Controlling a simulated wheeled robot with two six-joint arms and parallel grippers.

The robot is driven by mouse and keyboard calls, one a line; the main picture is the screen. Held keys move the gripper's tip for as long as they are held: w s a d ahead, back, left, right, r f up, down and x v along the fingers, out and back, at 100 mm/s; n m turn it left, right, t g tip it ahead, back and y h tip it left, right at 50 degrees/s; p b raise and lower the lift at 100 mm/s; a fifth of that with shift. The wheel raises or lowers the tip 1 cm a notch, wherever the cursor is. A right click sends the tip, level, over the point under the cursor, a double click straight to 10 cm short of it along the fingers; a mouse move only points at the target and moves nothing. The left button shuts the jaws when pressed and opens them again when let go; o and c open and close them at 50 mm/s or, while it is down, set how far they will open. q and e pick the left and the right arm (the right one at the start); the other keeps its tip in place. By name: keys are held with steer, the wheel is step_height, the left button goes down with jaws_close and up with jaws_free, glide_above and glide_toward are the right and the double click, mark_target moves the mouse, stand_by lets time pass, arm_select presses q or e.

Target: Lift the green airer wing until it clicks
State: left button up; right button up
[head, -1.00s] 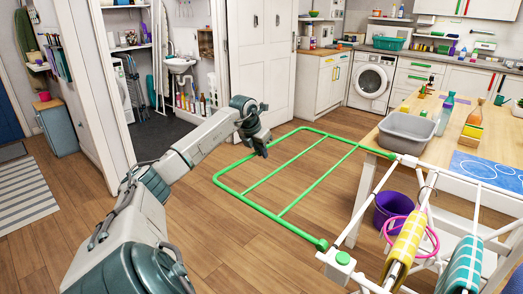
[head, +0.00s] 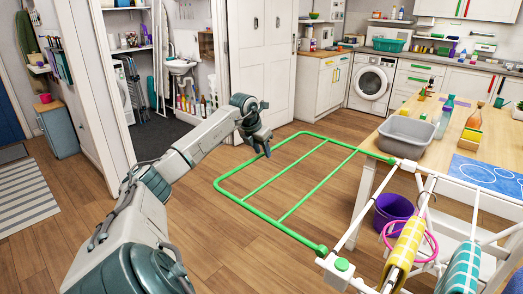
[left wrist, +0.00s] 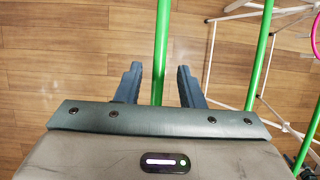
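The green airer wing (head: 232,195) is a tube frame with two inner bars. It extends left from the white airer (head: 337,268), roughly level over the wood floor. My left gripper (head: 262,150) is at the wing's outer far-left side in the head view. In the left wrist view the blue fingers of my left gripper (left wrist: 160,85) are apart, with a green wing bar (left wrist: 163,45) running between them and a gap on each side. I cannot tell how deep the bar sits between the fingers. My right gripper is not in view.
A yellow towel (head: 404,250) and a teal towel (head: 462,268) hang on the airer. A purple bucket (head: 392,209) stands beneath, by a pink hoop. The wooden table (head: 420,160) with a grey basin (head: 407,134) is at the right. Floor left of the wing is clear.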

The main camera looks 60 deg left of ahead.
arm_select(q)
steer(key=shift+s+r, duration=0.1)
steer(key=shift+r, duration=0.1)
steer(key=b+v, duration=0.1)
steer(key=v, duration=0.9)
steer(key=shift+r, duration=0.15)
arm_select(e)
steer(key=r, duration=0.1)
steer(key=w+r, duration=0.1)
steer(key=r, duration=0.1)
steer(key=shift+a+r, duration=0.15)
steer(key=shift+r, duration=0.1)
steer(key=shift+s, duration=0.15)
